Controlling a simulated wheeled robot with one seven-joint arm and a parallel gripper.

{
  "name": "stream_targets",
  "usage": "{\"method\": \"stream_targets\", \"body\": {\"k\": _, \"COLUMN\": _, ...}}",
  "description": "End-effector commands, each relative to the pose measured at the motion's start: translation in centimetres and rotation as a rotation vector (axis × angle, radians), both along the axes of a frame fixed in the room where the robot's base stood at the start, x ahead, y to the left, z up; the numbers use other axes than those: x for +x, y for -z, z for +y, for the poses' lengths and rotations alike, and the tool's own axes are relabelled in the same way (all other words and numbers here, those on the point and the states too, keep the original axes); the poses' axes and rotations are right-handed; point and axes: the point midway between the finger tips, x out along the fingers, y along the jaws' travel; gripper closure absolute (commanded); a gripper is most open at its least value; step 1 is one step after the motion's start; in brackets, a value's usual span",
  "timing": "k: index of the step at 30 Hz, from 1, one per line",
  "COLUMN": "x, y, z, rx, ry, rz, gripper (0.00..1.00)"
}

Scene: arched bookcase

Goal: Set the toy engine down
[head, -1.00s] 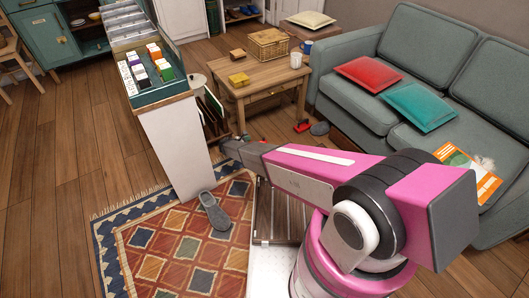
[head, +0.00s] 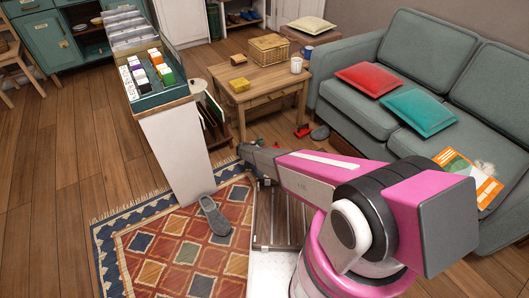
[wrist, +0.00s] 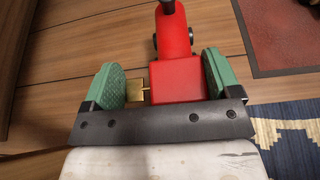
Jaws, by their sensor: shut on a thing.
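The red toy engine (wrist: 174,72) shows in the wrist view with a dark chimney and dark wheels, its far end pointing up the picture. My gripper (wrist: 162,82) has green pads on both sides of the engine's red rear block and is shut on it. A small brass-coloured piece (wrist: 135,91) sits by the left pad. Wooden floor boards (wrist: 90,30) lie below; I cannot tell whether the engine touches them. In the head view my arm hides most of the gripper, with only small red and green bits near its tip.
A patterned rug (head: 180,250) with a grey slipper (head: 214,216) lies left of my arm. A white-sided shelf unit (head: 175,155), a small wooden table (head: 265,90) and a grey sofa (head: 345,110) stand around. A red object (head: 302,130) lies on the floor near the table.

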Motion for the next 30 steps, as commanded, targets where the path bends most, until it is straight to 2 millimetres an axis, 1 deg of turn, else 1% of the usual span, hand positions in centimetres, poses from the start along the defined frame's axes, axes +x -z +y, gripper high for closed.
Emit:
{"method": "stream_targets", "body": {"k": 1, "x": 0.1, "y": 0.8, "z": 0.1, "rx": -0.001, "ry": 0.0, "rz": 0.0, "gripper": 0.48}}
{"method": "stream_targets", "body": {"k": 3, "x": 0.2, "y": 1.9, "z": 0.1, "rx": -0.001, "ry": 0.0, "rz": 0.0, "gripper": 0.48}}
{"method": "stream_targets", "body": {"k": 6, "x": 0.1, "y": 3.0, "z": 0.1, "rx": -0.001, "ry": 0.0, "rz": -0.001, "gripper": 0.48}}
{"method": "stream_targets", "body": {"k": 18, "x": 0.0, "y": 3.4, "z": 0.1, "rx": -0.001, "ry": -0.001, "rz": -0.001, "gripper": 0.48}}
{"method": "stream_targets", "body": {"k": 19, "x": 0.0, "y": 3.4, "z": 0.1, "rx": 0.0, "ry": -0.001, "rz": 0.0, "gripper": 0.07}}
{"method": "stream_targets", "body": {"k": 20, "x": 0.0, "y": 3.4, "z": 0.1, "rx": 0.0, "ry": -0.001, "rz": 0.0, "gripper": 0.0}}
{"method": "stream_targets", "body": {"k": 26, "x": 0.0, "y": 3.3, "z": 0.1, "rx": 0.0, "ry": -0.001, "rz": 0.0, "gripper": 0.0}}
{"method": "stream_targets", "body": {"k": 29, "x": -0.1, "y": 3.0, "z": 0.0, "rx": 0.001, "ry": -0.001, "rz": -0.001, "gripper": 0.0}}
{"method": "stream_targets", "body": {"k": 30, "x": -0.2, "y": 2.9, "z": 0.3, "rx": 0.0, "ry": -0.001, "rz": 0.0, "gripper": 0.0}}
